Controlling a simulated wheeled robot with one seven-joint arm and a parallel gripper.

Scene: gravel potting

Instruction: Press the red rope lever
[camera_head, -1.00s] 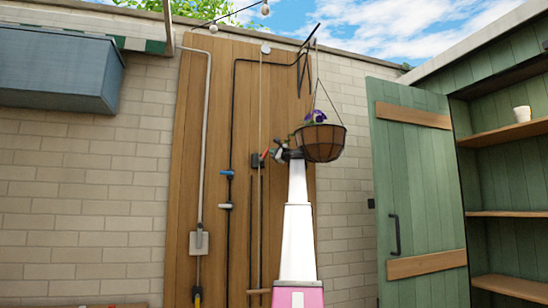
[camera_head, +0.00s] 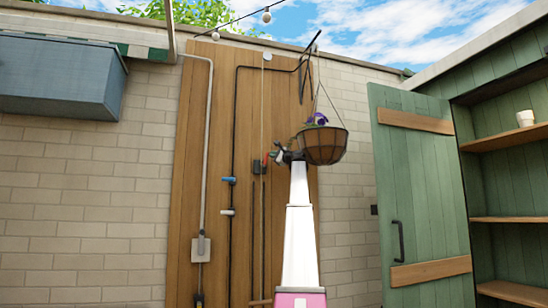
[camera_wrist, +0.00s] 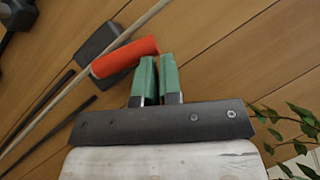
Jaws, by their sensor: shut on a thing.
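The red rope lever (camera_wrist: 125,57) is a short red handle on a dark block (camera_wrist: 107,45) in the wrist view. A thin pale rope (camera_wrist: 105,53) runs past it. My gripper (camera_wrist: 156,77) has green fingertips close together with a narrow gap, at the right end of the lever. They are shut on it, though its end is partly hidden. In the head view my gripper (camera_head: 279,154) is small beside the lever's dark block (camera_head: 258,167), in front of the wooden board. The contact is too small to judge there.
A hanging basket (camera_head: 323,145) with a plant hangs close to the right of my gripper. Blue (camera_head: 229,180) and white (camera_head: 227,212) handles sit on a dark pipe to the left. An open green door (camera_head: 425,190) stands at the right.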

